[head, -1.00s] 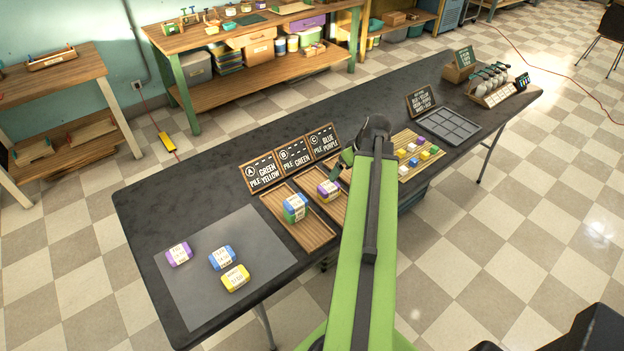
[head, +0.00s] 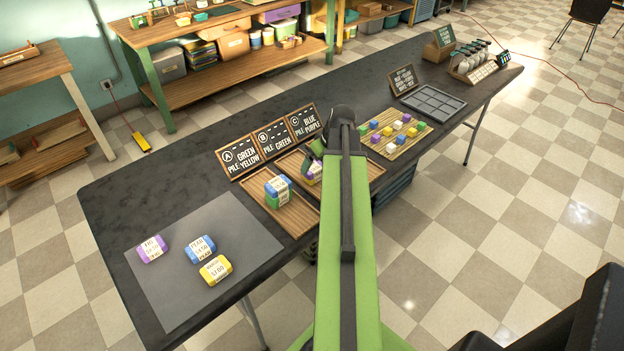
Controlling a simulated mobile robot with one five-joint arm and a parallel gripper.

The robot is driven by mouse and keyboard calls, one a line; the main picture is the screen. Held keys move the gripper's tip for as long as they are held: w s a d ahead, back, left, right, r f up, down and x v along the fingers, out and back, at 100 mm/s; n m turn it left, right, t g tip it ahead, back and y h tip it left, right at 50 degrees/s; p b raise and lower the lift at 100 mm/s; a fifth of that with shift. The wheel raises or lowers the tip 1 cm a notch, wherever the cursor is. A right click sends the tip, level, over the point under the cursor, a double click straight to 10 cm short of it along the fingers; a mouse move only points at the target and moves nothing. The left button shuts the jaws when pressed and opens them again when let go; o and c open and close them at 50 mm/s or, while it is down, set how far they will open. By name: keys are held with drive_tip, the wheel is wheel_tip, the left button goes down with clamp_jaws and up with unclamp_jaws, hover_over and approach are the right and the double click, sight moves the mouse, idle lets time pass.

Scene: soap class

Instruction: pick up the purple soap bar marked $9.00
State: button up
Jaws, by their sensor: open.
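A purple soap bar (head: 152,249) lies on the grey mat (head: 180,302) at the table's left end, its label too small to read surely. Beside it on the mat lie a blue bar (head: 201,249) and a yellow bar (head: 215,270). My green arm hides part of the trays.
A blue and green pile (head: 278,190) stands on the left wooden tray (head: 296,222). Signs A, B and C (head: 270,144) stand behind the trays. Small coloured cubes (head: 397,128) and a grey sectioned tray (head: 434,103) are to the right. The table's back left is clear.

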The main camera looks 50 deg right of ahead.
sight(314, 167)
drive_tip(key=b+x, duration=0.4)
drive_tip(key=x, duration=0.1)
drive_tip(key=shift+w+d+b, duration=0.15)
drive_tip(key=shift+w+b, duration=0.15)
drive_tip(key=shift+w, duration=0.05)
drive_tip(key=shift+r, duration=0.15)
drive_tip(key=c, duration=1.6)
drive_tip(key=shift+o, duration=0.2)
drive_tip(key=shift+r+p, duration=0.1)
drive_tip(key=shift+p, duration=0.2)
drive_tip(key=p+v, duration=0.3)
drive_tip(key=w+p+v, duration=0.1)
drive_tip(key=p+v, duration=0.1)
drive_tip(key=shift+d+r, duration=0.25)
drive_tip(key=shift+d, duration=0.05)
drive_tip(key=s+d+r+p, duration=0.5)
drive_tip(key=s, duration=0.4)
drive_tip(key=shift+s+r+p, duration=0.25)
drive_tip(key=shift+r+p, duration=0.1)
drive_tip(key=shift+p, duration=0.05)
